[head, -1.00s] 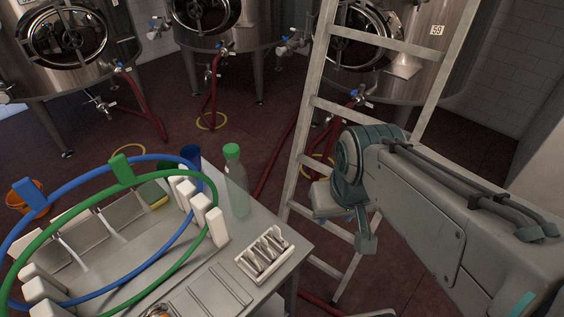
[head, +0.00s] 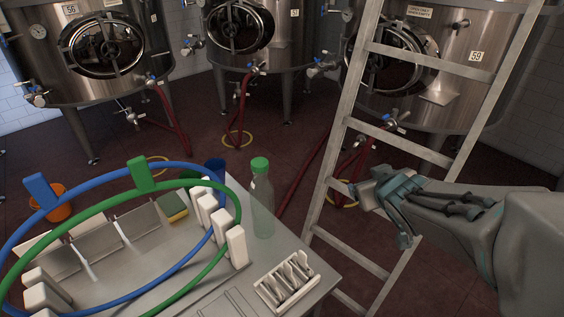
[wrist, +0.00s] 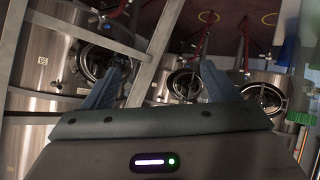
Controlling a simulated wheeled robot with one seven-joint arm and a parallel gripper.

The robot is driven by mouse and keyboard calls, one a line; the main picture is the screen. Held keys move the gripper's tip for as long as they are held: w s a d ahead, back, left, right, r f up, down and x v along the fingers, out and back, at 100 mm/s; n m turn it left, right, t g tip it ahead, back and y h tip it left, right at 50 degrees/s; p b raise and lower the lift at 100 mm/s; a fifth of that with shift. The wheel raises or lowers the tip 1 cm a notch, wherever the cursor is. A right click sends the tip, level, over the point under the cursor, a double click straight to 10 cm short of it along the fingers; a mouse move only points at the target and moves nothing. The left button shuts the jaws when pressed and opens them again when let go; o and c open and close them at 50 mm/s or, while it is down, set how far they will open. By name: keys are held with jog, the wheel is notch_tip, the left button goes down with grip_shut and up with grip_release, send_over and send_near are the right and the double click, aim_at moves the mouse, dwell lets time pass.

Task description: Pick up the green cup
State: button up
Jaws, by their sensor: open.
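A dark green cup (head: 190,174) appears to stand at the far edge of the table, just left of a blue cup (head: 214,169). Only a small part of it shows behind the blue and green hose loops, so I am not sure of its shape. My gripper (head: 376,214) is to the right of the table, in front of the ladder, well apart from the cups. In the wrist view my gripper (wrist: 163,74) has its two fingers spread with nothing between them. No green cup can be made out there.
A clear bottle with a green cap (head: 262,198) stands at the table's right corner. White blocks (head: 236,246) and hose loops (head: 150,257) crowd the table (head: 150,255). A white rack (head: 287,283) lies near the front. A ladder (head: 347,130) stands close by my arm.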

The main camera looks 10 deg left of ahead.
jog(key=w+a+f+n+y+b, duration=0.1)
jog(key=a+f+n+y+b, duration=0.1)
jog(key=a+f+n+y, duration=0.35)
jog(key=n+g+y+b, duration=0.2)
jog(key=g+y, duration=0.2)
jog(key=y, duration=0.2)
send_near(271, 198)
jog(key=b+x, duration=0.1)
jog(key=x, duration=0.8)
jog(key=shift+b, duration=0.35)
jog(key=shift+r+b+x, duration=0.2)
jog(key=shift+b+x, duration=0.3)
jog(key=shift+x, duration=2.45)
jog(key=shift+a, duration=0.1)
jog(key=c, duration=1.3)
